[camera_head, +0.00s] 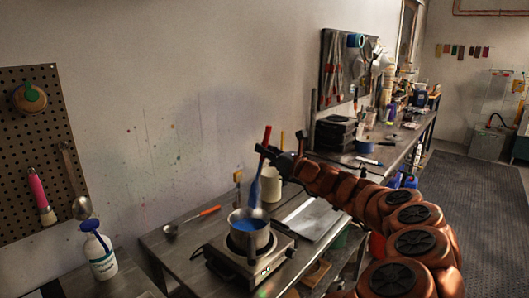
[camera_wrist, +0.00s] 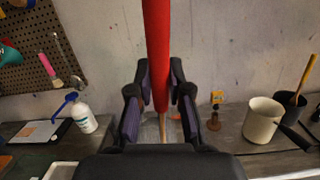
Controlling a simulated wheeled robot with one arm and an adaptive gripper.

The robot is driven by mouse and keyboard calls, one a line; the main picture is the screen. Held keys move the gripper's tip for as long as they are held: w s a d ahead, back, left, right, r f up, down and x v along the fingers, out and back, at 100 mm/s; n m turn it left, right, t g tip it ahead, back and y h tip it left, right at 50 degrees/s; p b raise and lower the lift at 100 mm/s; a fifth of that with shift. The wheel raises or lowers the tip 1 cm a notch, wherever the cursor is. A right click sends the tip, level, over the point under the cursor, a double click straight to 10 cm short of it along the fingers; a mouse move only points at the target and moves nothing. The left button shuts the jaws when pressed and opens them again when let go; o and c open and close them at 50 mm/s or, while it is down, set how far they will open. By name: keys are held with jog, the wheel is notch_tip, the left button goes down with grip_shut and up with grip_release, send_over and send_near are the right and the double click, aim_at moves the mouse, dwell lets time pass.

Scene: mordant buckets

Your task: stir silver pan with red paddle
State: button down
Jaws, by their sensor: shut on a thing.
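The silver pan (camera_head: 259,241) stands on a hot plate on the workbench and holds blue liquid (camera_head: 245,225). My gripper (camera_head: 270,153) is shut on the red paddle (camera_head: 266,136), whose red handle sticks up above the jaws. The paddle hangs nearly upright, and its lower part looks bluish and reaches down to the pan's opening. Whether its tip is in the liquid is hard to tell. In the wrist view the red handle (camera_wrist: 157,45) runs between the two dark fingers (camera_wrist: 160,95). The pan is not clearly visible there.
The hot plate (camera_head: 262,268) sits near the bench's front. A cream pitcher (camera_head: 271,186) stands just behind the pan, and a red-handled ladle (camera_head: 198,219) lies to its left. A white spray bottle (camera_head: 99,252) is farther left. A pegboard (camera_head: 30,135) hangs on the wall.

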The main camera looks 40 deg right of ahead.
aim_at(269, 128)
notch_tip(269, 128, up, 3)
jog(key=shift+f+p, duration=0.1)
jog(key=shift+p, duration=0.45)
jog(key=shift+r, duration=2.75)
